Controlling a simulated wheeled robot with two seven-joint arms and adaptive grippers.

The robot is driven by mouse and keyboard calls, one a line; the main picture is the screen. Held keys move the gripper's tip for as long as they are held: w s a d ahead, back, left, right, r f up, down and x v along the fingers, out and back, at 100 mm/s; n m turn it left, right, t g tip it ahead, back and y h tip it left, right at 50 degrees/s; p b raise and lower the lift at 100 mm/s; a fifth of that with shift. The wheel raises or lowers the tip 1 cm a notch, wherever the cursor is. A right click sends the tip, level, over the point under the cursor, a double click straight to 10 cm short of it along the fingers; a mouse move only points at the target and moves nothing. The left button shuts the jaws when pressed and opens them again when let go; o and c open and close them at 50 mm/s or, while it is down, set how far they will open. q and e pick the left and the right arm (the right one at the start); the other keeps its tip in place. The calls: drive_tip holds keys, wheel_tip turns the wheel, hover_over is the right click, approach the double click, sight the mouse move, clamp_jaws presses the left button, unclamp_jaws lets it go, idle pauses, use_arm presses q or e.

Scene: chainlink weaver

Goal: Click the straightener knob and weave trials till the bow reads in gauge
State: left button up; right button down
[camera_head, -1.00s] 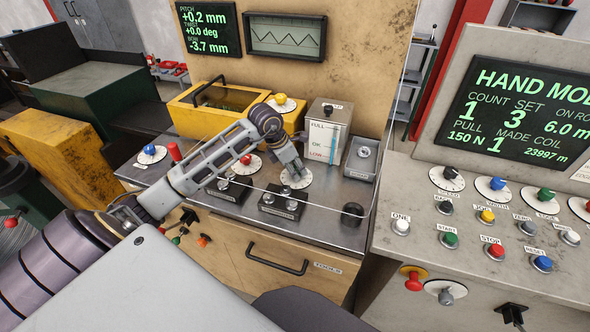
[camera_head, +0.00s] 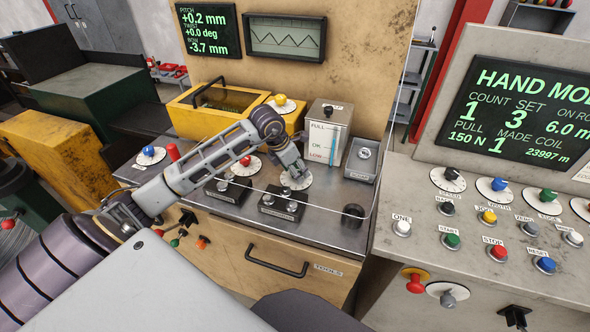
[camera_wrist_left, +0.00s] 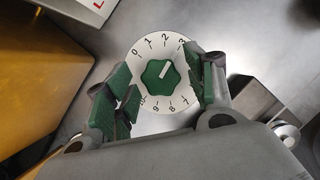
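My left gripper (camera_head: 293,173) reaches down over a white dial (camera_head: 303,184) on the steel bench. In the left wrist view, a green lobed knob (camera_wrist_left: 160,73) sits at the middle of this numbered dial (camera_wrist_left: 143,50). Its white pointer is towards about 3. The left gripper (camera_wrist_left: 160,88) is open there, one green-padded finger on each side of the knob; I cannot tell whether either touches it. The readout (camera_head: 208,30) shows pitch +0.2 mm, twist +0.0 deg, bow -3.7 mm. The console screen (camera_head: 515,110) reads count 1, set 3, made 1. My right gripper is not in view.
A yellow box (camera_head: 203,120) stands behind the arm. A gauge box (camera_head: 327,133) marked full, OK and low stands behind the gripper. Small button boxes (camera_head: 282,204) lie in front of it. A console (camera_head: 408,232) with several knobs and buttons is at right.

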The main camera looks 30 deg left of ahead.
use_arm(q)
drive_tip(key=v, duration=1.2)
idle(0.5)
idle(0.6)
